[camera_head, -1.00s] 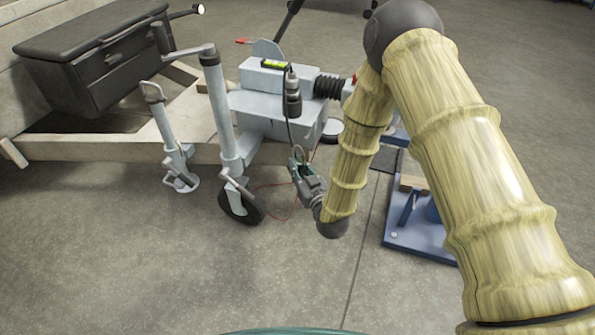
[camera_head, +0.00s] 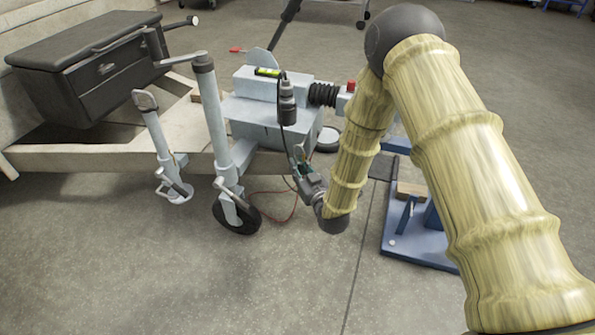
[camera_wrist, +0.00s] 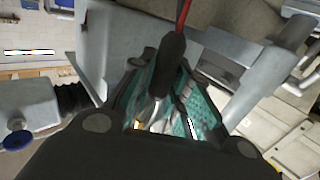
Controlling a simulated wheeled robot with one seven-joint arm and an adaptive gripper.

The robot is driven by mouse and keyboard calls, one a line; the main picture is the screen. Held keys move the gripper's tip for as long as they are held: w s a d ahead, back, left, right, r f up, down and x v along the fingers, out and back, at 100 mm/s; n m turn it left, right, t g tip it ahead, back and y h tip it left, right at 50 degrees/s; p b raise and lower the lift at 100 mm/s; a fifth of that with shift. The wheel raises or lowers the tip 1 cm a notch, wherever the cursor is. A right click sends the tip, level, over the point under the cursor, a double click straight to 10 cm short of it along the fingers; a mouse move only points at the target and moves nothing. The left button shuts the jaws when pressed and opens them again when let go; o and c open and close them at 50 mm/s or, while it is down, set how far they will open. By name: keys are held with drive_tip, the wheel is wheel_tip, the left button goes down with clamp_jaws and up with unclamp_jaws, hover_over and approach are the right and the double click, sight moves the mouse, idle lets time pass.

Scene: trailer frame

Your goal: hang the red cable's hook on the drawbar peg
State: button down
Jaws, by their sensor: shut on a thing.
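My gripper (camera_head: 299,158) is low beside the grey drawbar housing (camera_head: 270,128), just in front of its right part. In the wrist view my gripper (camera_wrist: 165,105) has its green-lined fingers shut around the dark sleeve (camera_wrist: 168,62) and metal hook end (camera_wrist: 150,108) of the red cable. The cable (camera_wrist: 184,12) runs up out of the sleeve. In the head view the red cable (camera_head: 285,218) hangs in a loop below the drawbar, behind the jockey wheel. The hook is too small to make out there. I cannot pick out the peg in either view.
The jockey wheel (camera_head: 237,214) and a grey prop stand (camera_head: 165,150) are left of my gripper. A blue stand (camera_head: 418,240) is at the right. The front floor is clear.

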drive_tip(key=shift+w+d+f+b, duration=0.2)
drive_tip(key=shift+w, duration=0.45)
drive_tip(key=shift+w+d+f+b, duration=0.15)
drive_tip(key=shift+w+d, duration=0.1)
drive_tip(key=shift+w, duration=0.45)
drive_tip(key=shift+w+d+f+b, duration=0.2)
drive_tip(key=shift+w, duration=0.45)
drive_tip(key=shift+f, duration=0.1)
drive_tip(key=c, duration=1.3)
unclamp_jaws()
